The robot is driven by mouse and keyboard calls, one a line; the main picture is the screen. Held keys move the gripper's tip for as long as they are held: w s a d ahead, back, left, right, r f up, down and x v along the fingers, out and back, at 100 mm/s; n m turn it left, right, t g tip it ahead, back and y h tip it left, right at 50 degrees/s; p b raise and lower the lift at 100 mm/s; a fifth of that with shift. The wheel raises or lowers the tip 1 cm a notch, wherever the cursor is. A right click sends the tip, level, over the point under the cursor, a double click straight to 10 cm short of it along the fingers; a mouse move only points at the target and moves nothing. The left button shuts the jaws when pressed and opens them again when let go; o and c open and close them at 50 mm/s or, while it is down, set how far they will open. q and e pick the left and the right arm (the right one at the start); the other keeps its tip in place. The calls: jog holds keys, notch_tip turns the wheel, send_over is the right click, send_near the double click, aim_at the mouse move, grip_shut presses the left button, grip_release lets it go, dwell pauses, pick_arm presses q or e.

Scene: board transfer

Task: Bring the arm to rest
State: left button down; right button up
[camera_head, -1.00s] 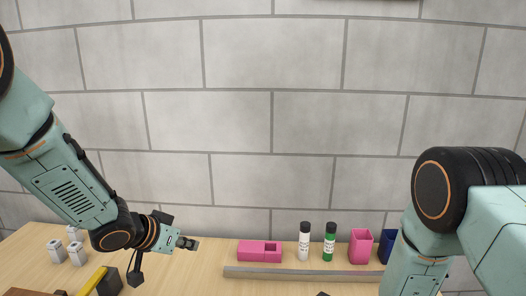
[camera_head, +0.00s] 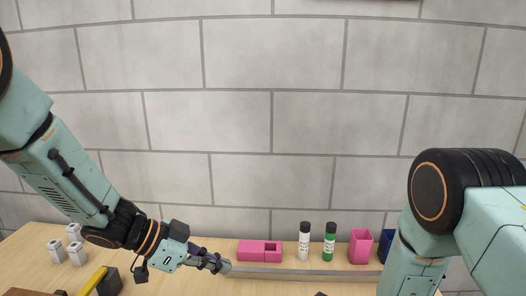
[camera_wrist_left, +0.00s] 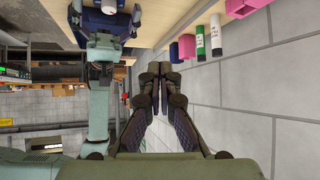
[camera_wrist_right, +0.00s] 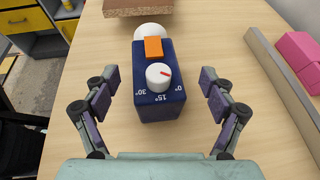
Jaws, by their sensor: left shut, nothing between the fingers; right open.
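My left gripper (camera_head: 222,266) is shut and empty in the head view, held above the left part of the table near the end of the grey bar. In the left wrist view its fingertips (camera_wrist_left: 156,85) meet with nothing between them. My right gripper (camera_wrist_right: 157,92) is open and empty in the right wrist view. A dark blue box (camera_wrist_right: 175,92) with a white dial and an orange block on top lies between and beyond its spread fingers, without visible contact. The right gripper itself does not clearly show in the head view.
On the table (camera_head: 190,288) are a pink box (camera_head: 252,250), a white bottle (camera_head: 304,243), a green bottle (camera_head: 330,243), a pink cup (camera_head: 361,246) and a grey bar (camera_head: 300,273). Small white blocks (camera_head: 77,254) and a yellow-handled item (camera_head: 92,281) stand at left. A brown board (camera_wrist_right: 137,8) lies beyond the blue box.

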pick_arm(q)
jog(key=shift+s+d+m+g+h, duration=0.2)
jog(key=shift+s+m+g, duration=0.65)
jog(key=shift+s, duration=0.5)
jog(key=shift+s+d+m+g+h, duration=0.1)
jog(key=shift+s+d+m+g, duration=0.1)
jog(key=shift+s+m+g, duration=0.85)
jog(key=shift+s+t, duration=0.25)
jog(key=shift+t, duration=0.05)
